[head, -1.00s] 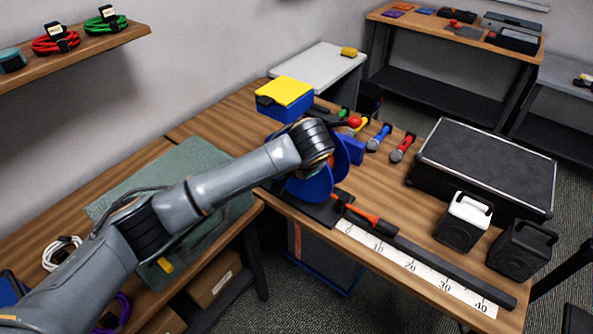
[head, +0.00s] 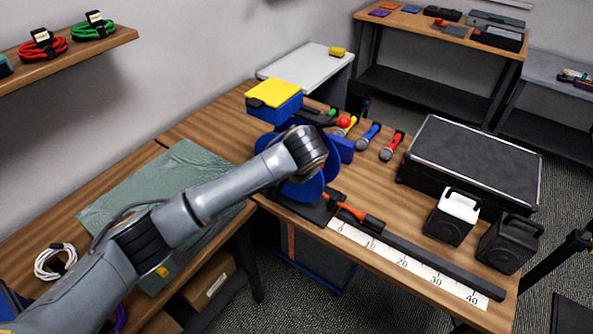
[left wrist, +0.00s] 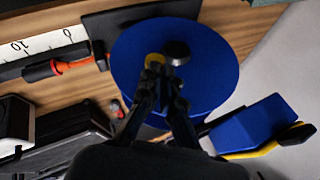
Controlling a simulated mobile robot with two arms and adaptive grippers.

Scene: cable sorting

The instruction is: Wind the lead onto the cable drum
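The blue cable drum (head: 303,190) stands on a black base plate (head: 312,213) at the front edge of the bench, largely hidden by my left arm. The left wrist view shows its round blue face (left wrist: 205,80) with a dark hub (left wrist: 177,52) and a yellow knob (left wrist: 154,59) beside it. My left gripper (left wrist: 162,76) is over this face. Its fingers converge at the yellow knob and appear closed on it. I cannot make out the lead on the drum. My right gripper is not in view.
An orange-and-black tool (head: 352,212) lies beside the base plate, near a white ruler (head: 410,265) and black bar (head: 425,257). A blue box with yellow lid (head: 280,93), several microphones, a black case (head: 475,165) and two small speakers surround the drum. Coiled cables sit on the shelf.

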